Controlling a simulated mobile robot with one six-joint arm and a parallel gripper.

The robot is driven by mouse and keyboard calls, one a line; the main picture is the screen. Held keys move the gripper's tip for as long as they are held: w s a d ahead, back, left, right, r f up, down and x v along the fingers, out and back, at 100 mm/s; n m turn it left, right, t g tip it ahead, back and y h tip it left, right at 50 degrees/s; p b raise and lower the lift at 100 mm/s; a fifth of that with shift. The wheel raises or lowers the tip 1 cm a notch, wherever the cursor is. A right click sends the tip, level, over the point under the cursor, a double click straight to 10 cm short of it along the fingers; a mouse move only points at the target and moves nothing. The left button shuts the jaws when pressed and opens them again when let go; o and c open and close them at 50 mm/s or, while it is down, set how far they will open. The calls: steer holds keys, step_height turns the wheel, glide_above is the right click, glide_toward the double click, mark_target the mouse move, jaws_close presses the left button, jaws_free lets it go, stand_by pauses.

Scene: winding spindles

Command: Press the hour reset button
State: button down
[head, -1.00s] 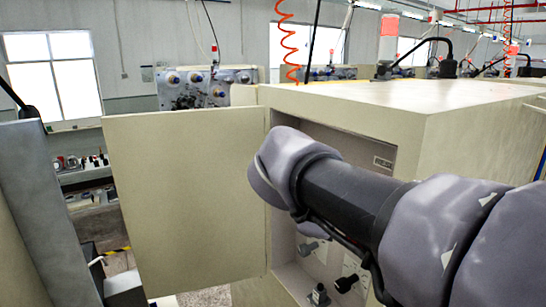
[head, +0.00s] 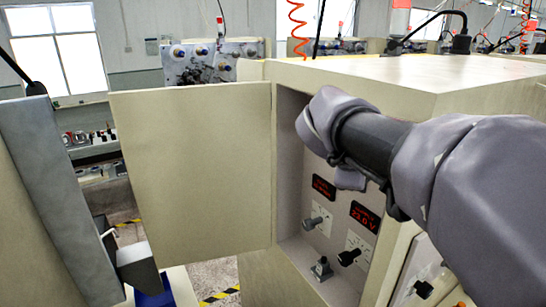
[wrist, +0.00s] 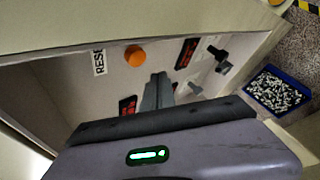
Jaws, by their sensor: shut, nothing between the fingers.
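The orange button (wrist: 135,55) is on the panel inside the open cabinet in the wrist view, beside a white label (wrist: 98,61) reading "RESE", cut off. My gripper (wrist: 158,76) is shut and empty, with its fingers pointing toward the panel a little right of and below the button in that picture. A gap shows between fingertips and button in the picture; their depth apart is hard to judge. In the head view my sleeved arm reaches into the cabinet (head: 470,72) and hides the button and the fingers.
The cabinet door (head: 192,172) stands open on the left. Red displays (head: 364,217) and black-handled knobs (head: 349,255) are lower on the panel. The wrist view shows a blue bin (wrist: 262,98) of small pale pieces on the right, outside the cabinet.

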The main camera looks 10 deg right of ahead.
steer(key=shift+w+d, duration=0.25)
steer(key=shift+d, duration=0.35)
steer(key=shift+w+d, duration=0.2)
steer(key=shift+d, duration=0.4)
stand_by(1.1)
steer(key=shift+w+d+p, duration=0.15)
steer(key=shift+d+p, duration=0.2)
steer(key=shift+d, duration=0.05)
steer(key=shift+d+r+p, duration=0.2)
steer(key=shift+r+p, duration=0.1)
steer(key=shift+r, duration=0.15)
stand_by(1.3)
steer(key=shift+a+f, duration=0.1)
stand_by(0.5)
steer(key=a, duration=0.1)
steer(key=s+a, duration=0.1)
steer(key=a, duration=0.1)
steer(key=a+b, duration=0.1)
steer(key=shift+s+a+f, duration=0.3)
steer(key=shift+s+a, duration=0.05)
stand_by(0.5)
